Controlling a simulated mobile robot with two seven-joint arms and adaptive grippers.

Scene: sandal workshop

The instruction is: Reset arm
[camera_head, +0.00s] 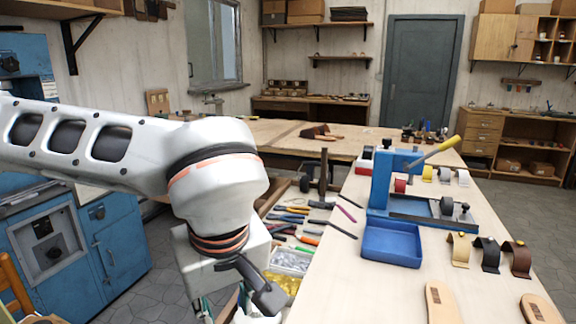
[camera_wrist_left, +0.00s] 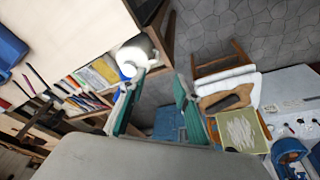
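My left arm comes in from the left in the head view, across a blue machine, with its wrist bent down beside the workbench (camera_head: 345,285). My left gripper (camera_wrist_left: 158,88) shows two teal fingers well apart in the left wrist view, with nothing between them. In the head view that gripper is mostly cut off by the bottom edge and hidden behind my wrist. My right arm and right gripper are not in view.
A blue press (camera_head: 400,180) with a yellow lever and a blue tray (camera_head: 392,243) stand on the bench. Straps (camera_head: 487,254), sandal soles (camera_head: 441,302) and several hand tools (camera_head: 296,212) lie around. The blue machine (camera_head: 75,250) is at left. Grey floor (camera_wrist_left: 240,35) shows in the left wrist view.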

